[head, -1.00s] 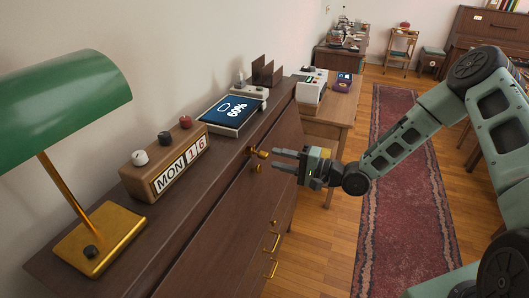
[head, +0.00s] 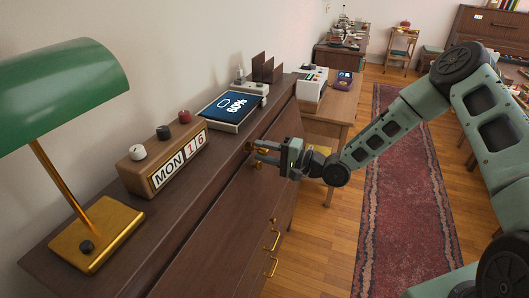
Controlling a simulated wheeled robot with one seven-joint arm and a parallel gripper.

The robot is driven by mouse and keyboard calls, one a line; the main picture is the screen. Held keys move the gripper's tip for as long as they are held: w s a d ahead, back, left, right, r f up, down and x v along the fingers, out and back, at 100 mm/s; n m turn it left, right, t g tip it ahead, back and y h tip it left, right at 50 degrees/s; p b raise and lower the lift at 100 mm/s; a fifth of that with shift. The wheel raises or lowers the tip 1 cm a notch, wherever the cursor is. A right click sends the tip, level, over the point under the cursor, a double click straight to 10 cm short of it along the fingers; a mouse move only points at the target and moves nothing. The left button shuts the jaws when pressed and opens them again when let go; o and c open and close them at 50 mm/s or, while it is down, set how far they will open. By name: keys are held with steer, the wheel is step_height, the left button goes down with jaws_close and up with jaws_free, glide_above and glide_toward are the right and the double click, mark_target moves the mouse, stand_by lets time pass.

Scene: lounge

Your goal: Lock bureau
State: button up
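The bureau (head: 225,215) is a dark brown wooden piece along the wall in the head view, with brass fittings on its front. Two small brass pieces sit near its top front edge: an upper one (head: 250,147) and a lower one (head: 258,166). I cannot tell which is a lock or key. My gripper (head: 257,151) is at these pieces, its fingers pointing left toward the bureau front. A gap shows between the fingers. The fingers partly cover the brass pieces, and contact cannot be made out.
On the bureau top stand a green lamp (head: 62,105), a calendar block (head: 163,165), a tablet-like display (head: 228,108) and a dark holder (head: 267,70). Brass drawer handles (head: 271,266) stick out lower down. A wooden side table (head: 338,106) stands beyond. Floor and red rug (head: 405,210) are clear at right.

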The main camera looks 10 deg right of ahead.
jaws_close()
steer(key=shift+f, duration=0.2)
